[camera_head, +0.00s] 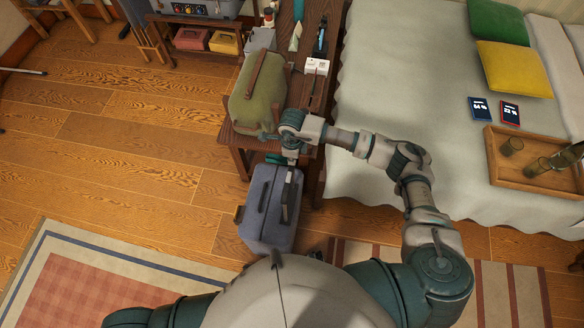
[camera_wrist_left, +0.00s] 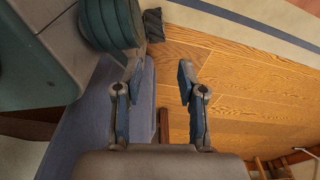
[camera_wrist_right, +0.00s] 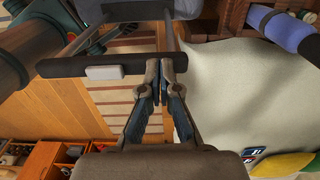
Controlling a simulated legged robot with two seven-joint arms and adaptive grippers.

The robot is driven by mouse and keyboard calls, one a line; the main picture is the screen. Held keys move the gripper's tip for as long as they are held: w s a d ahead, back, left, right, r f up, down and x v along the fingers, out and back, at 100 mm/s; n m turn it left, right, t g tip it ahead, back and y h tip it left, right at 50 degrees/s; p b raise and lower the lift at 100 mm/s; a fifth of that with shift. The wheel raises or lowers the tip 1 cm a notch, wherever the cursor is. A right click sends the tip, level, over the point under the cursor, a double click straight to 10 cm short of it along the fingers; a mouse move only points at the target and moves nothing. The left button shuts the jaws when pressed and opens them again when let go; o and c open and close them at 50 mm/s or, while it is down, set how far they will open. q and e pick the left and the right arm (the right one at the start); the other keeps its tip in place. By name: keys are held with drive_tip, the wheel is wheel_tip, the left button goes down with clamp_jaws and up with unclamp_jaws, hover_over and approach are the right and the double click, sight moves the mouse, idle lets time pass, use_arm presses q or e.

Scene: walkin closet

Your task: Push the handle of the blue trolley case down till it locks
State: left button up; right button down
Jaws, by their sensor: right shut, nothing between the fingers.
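The blue trolley case (camera_head: 262,205) stands upright on the wood floor, beside the wooden bench. Its pull handle (camera_head: 291,196) is a dark bar with a pale button, raised above the case on two rods in the right wrist view (camera_wrist_right: 65,68). My right gripper (camera_head: 291,160) is shut and empty at one end of the bar; its fingertips (camera_wrist_right: 161,70) overlap the bar in the right wrist view, and contact is unclear. My left gripper (camera_wrist_left: 159,72) is open and empty, with a blue surface, likely the case (camera_wrist_left: 78,135), beside it. It is hidden in the head view.
A green bag (camera_head: 258,92) and small items sit on the wooden bench (camera_head: 300,85) beyond the case. The bed (camera_head: 400,70) is to the right, with a wooden tray (camera_head: 510,180). Open floor (camera_head: 130,180) lies to the left, with a rug (camera_head: 110,290) near me.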

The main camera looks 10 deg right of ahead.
drive_tip(key=shift+f+b, duration=0.75)
drive_tip(key=shift+f, duration=0.45)
drive_tip(key=shift+f+b, duration=0.55)
drive_tip(key=shift+f, duration=0.2)
drive_tip(key=shift+f+b, duration=0.5)
drive_tip(key=shift+f, duration=0.2)
use_arm(q)
drive_tip(key=w+r+b, duration=0.1)
drive_tip(key=w+r, duration=0.4)
drive_tip(key=r, duration=0.2)
drive_tip(key=w+d+r+b, duration=0.1)
drive_tip(key=w+r+b, duration=0.1)
drive_tip(key=w+r, duration=0.2)
drive_tip(key=shift+w+d+r+t, duration=0.25)
drive_tip(key=shift+w+r+t, duration=0.15)
drive_tip(key=shift+r, duration=1.15)
use_arm(e)
drive_tip(key=shift+f, duration=2.4)
